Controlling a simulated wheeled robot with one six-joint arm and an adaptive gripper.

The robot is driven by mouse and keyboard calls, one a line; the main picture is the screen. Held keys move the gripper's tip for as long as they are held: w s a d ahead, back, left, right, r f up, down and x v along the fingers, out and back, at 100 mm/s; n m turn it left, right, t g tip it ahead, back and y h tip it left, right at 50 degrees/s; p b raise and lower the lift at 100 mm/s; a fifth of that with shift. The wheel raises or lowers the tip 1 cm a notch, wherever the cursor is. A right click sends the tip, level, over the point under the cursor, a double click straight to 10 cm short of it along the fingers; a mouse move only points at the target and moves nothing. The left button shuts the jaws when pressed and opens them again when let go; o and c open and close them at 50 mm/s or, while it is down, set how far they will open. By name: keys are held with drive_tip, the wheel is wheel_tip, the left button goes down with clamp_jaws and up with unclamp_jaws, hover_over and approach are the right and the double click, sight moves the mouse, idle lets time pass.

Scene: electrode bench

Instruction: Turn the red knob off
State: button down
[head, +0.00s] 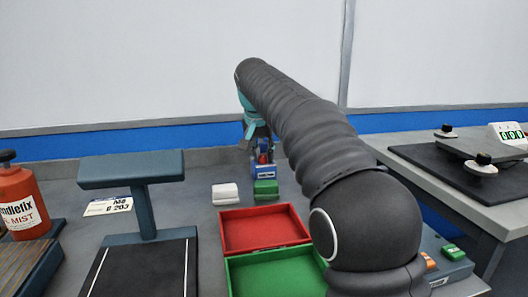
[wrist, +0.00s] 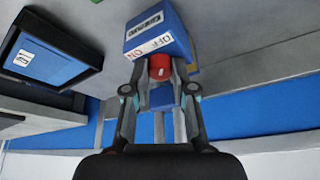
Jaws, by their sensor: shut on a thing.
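The red knob (wrist: 159,68) sits on a small blue box (wrist: 155,28) with a white label strip reading OFF and ON. My gripper (wrist: 159,75) has its two fingers closed on the knob, one on each side. A small pale mark shows on the knob, but I cannot tell which setting it points to. In the head view the blue box (head: 263,174) stands on the bench near the back wall. There my gripper (head: 262,148) reaches down to it, and the knob (head: 263,158) is partly hidden between the fingers.
A red tray (head: 262,230) and a green tray (head: 275,273) are nearer. A dark stand (head: 144,208) and an orange bottle (head: 20,205) are at left.

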drive_tip(key=shift+m, duration=0.6)
drive_tip(key=shift+h, duration=0.3)
drive_tip(key=c, duration=1)
unclamp_jaws()
drive_tip(key=shift+o, duration=0.2)
drive_tip(key=v, duration=1.2)
drive_tip(key=shift+w, duration=0.1)
